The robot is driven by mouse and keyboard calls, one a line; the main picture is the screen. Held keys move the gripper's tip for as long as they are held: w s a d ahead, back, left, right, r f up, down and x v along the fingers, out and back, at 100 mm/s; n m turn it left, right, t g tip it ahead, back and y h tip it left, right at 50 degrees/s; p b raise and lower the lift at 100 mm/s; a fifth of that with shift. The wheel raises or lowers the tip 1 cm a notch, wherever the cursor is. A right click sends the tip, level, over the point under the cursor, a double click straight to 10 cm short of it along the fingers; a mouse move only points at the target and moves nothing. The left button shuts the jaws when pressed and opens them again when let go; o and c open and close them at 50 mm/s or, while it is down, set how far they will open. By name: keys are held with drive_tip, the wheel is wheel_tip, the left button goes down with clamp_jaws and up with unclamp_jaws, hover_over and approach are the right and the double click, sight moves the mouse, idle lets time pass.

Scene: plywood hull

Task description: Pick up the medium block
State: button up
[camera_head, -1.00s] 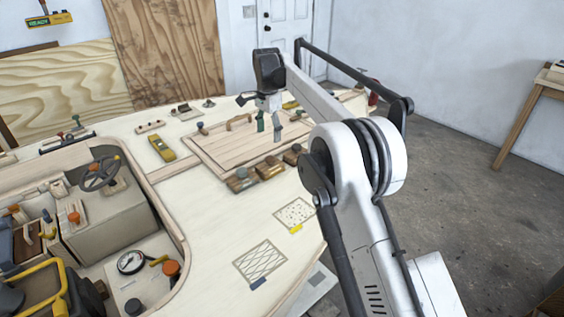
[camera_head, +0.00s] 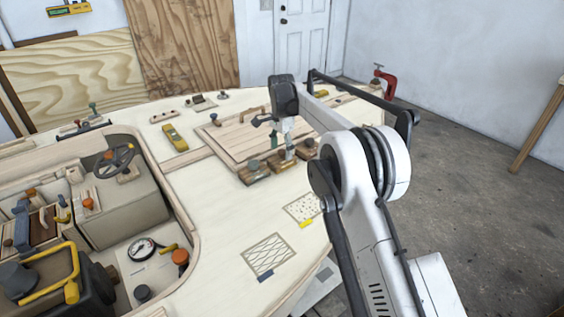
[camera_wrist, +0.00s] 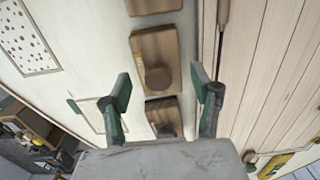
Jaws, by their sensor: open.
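Three wooden blocks with round knobs stand in a row along the edge of a raised wooden panel. They are the near-left block (camera_head: 255,173), the middle block (camera_head: 279,162) and the far-right block (camera_head: 307,148). I cannot tell by size which is the medium one. My gripper (camera_head: 281,149) is open and empty, pointing down over the middle of the row and partly hiding the blocks behind it. In the wrist view my fingers (camera_wrist: 161,92) are spread. One knobbed block (camera_wrist: 157,50) lies just beyond the fingertips, and another (camera_wrist: 163,112) shows between the fingers.
The raised panel (camera_head: 235,140) with a handle lies beside the blocks. A dotted patch (camera_head: 302,207) and a hatched patch (camera_head: 267,253) mark the bare plywood in front. A yellow tool (camera_head: 175,137) lies further left. A red clamp (camera_head: 385,80) stands at the far edge.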

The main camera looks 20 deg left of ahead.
sight(282, 158)
wheel_tip(282, 158, down, 4)
drive_tip(key=shift+d+f, duration=0.1)
drive_tip(key=shift+f, duration=0.05)
drive_tip(key=c, duration=1.1)
drive_tip(key=shift+r, duration=0.8)
wheel_tip(282, 158, up, 3)
drive_tip(key=s+a+r, duration=0.6)
drive_tip(key=s+a, duration=0.1)
drive_tip(key=a, duration=0.2)
drive_tip(key=shift+s+r, duration=0.15)
drive_tip(key=shift+r, duration=0.1)
